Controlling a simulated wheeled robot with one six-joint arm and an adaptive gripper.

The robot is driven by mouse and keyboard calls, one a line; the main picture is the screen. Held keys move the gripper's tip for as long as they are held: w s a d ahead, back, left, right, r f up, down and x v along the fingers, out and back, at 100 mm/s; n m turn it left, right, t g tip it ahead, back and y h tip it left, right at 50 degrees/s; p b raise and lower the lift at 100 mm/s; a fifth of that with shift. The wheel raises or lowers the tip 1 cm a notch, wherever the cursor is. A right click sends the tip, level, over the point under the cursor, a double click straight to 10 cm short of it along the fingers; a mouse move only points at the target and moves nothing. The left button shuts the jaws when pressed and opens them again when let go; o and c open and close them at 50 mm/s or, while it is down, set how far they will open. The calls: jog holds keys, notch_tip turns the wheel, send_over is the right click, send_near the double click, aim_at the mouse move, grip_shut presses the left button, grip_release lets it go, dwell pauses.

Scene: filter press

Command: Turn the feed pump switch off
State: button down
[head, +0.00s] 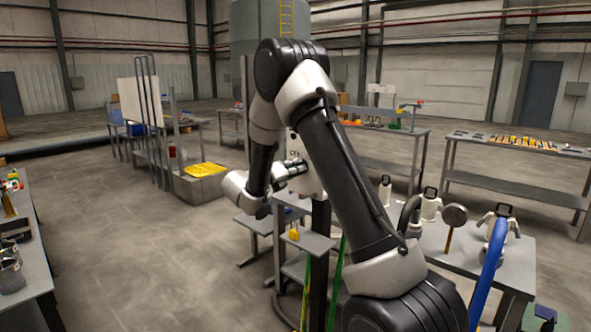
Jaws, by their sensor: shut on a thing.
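A pale grey control panel (309,183) stands on a dark post near the centre of the head view, partly covered by my arm. Dark lettering shows on its upper part. My gripper (297,170) reaches in from the left, small and partly hidden, with its fingers up against the panel. It is shut on a small part there, at the place of the feed pump switch. The switch itself is hidden by the gripper and arm, so its position cannot be read.
A small shelf (305,241) below the panel carries a yellow padlock (294,234). Right of my arm, a table (460,255) holds white containers and a round gauge. A blue hose (490,270) rises in front. A workbench (35,265) lines the left edge. The left-centre floor is clear.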

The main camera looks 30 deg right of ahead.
dwell(0.3)
jog(key=c, duration=1.4)
grip_release()
jog(key=v, duration=1.2)
